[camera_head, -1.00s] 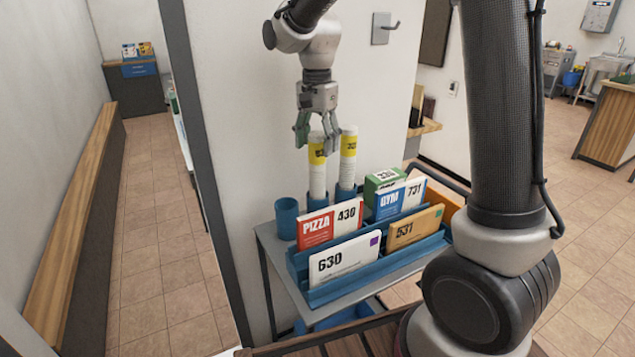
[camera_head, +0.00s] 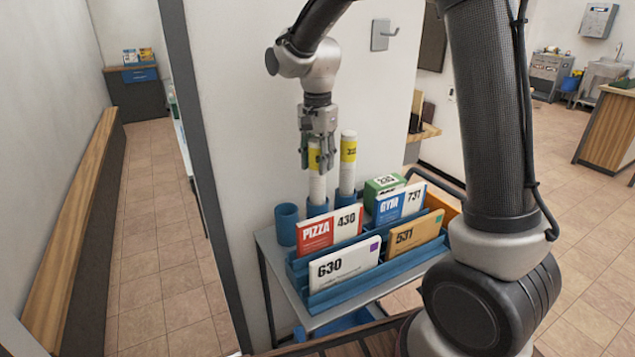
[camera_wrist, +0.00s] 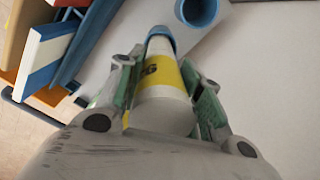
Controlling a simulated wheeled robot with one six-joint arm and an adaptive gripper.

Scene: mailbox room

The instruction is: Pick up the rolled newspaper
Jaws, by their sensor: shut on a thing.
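Two rolled newspapers, white with a yellow band, stand upright in blue cups on the cart. My gripper (camera_head: 318,160) is shut on the left rolled newspaper (camera_head: 317,187), with its fingers around the upper part at the yellow band. In the wrist view the held newspaper (camera_wrist: 165,80) lies between both fingers, and its lower end is in a blue cup (camera_wrist: 160,33). The right rolled newspaper (camera_head: 348,174) stands beside it, apart from the gripper. The held roll's top is hidden by the gripper in the head view.
An empty blue cup (camera_head: 286,227) stands left of the held roll. A blue sorter (camera_head: 345,290) in front holds several envelopes and parcels, among them a red one marked PIZZA (camera_head: 316,234) and a green box (camera_head: 384,187). A white wall (camera_head: 240,120) is close behind.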

